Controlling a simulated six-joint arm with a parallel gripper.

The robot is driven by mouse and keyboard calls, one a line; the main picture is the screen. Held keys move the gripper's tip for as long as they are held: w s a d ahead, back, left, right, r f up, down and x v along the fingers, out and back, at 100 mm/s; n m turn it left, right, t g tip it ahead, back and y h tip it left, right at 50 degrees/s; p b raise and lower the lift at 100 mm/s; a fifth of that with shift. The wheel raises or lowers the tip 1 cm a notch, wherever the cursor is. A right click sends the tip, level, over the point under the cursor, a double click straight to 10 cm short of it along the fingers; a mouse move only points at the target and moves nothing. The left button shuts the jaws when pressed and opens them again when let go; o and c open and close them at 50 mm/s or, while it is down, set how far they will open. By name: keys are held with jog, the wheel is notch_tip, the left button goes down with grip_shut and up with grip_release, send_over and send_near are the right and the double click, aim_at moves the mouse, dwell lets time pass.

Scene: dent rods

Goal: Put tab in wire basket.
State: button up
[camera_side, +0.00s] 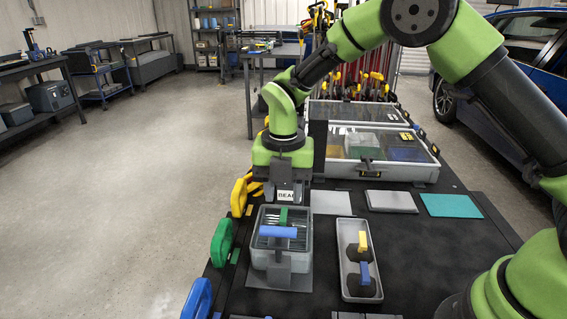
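My gripper (288,195) hangs pointing down at the rear of a grey basket (308,250). Its fingers are small and partly behind a white label, so I cannot tell whether they are open or shut. The basket stands on the black table and has dark bars or rods inside. An upright green tab-like piece (283,215) shows in the basket just below my gripper. I cannot tell whether they touch. Which piece the task calls the tab is not clear.
Right of the basket is a grey tray (345,273) with yellow-handled and blue-handled dark pieces. Flat grey and teal plates (450,205) lie behind. A clear-lidded case (380,150) stands farther back.

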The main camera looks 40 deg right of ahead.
aim_at(283, 214)
jog(key=s+d+r+m+t, duration=0.2)
jog(key=s+r+m, duration=0.2)
jog(key=r+m, duration=0.7)
jog(key=s+d+r+m+t+y, duration=0.1)
jog(key=s+r+m, duration=0.3)
jog(key=s+m, duration=0.5)
jog(key=s+d+r+m+t+y, duration=0.1)
jog(key=s+d+r+m+t, duration=0.1)
jog(key=s+m, duration=0.7)
jog(key=shift+d+r+m+t, duration=0.2)
jog(key=shift+r+m+t, duration=0.65)
jog(key=shift+m+t, duration=0.25)
